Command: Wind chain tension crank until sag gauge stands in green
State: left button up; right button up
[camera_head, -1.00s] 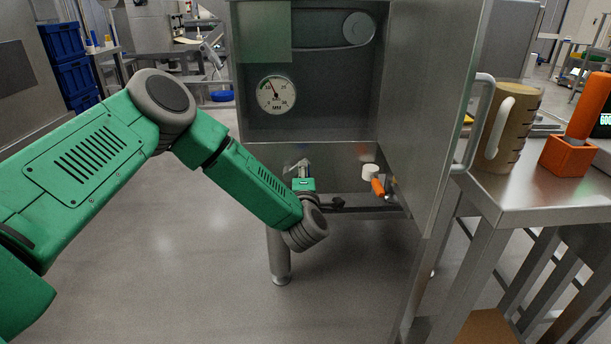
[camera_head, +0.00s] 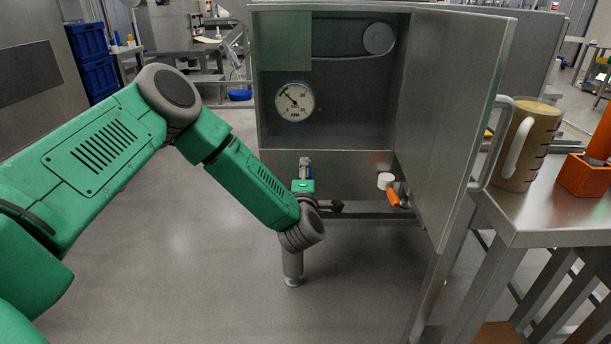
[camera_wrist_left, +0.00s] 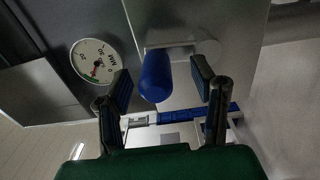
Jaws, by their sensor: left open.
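The sag gauge (camera_head: 295,102) is a white round dial inside the open cabinet. Its needle points up and left, near the green band; whether it stands inside the green is hard to tell. The gauge also shows, turned over, in the left wrist view (camera_wrist_left: 95,62). The handle, apparently the crank's, is fixed to a metal part. My right gripper is not in view.
The cabinet door (camera_head: 455,120) stands open at the right. A side table (camera_head: 545,215) holds a brown jug (camera_head: 530,150) and an orange holder (camera_head: 585,175). Floor in front is clear.

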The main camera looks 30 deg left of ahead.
pick_arm(q)
jog(key=p+v, duration=0.2)
jog(key=v, duration=0.7)
jog(key=shift+p, duration=0.3)
jog(key=shift+d, duration=0.1)
jog(key=s+d+f+m+g+h+p, duration=0.2)
jog(key=s+d+f+m+g+h, duration=0.2)
jog(key=s+d+f+m+h, duration=0.7)
jog(key=s+a+f+m+g+y+p, duration=0.1)
jog(key=s+m+g, duration=0.4)
jog(key=s, duration=0.7)
jog(key=s+a+f+m+g+p, duration=0.1)
jog(key=s+a+f+m+g, duration=0.2)
jog(key=s, duration=1)
jog(key=m+g, duration=0.2)
jog(key=m, duration=0.3)
jog(key=shift+a+m+g+y, duration=0.15)
jog(key=shift+m+g+y, duration=0.25)
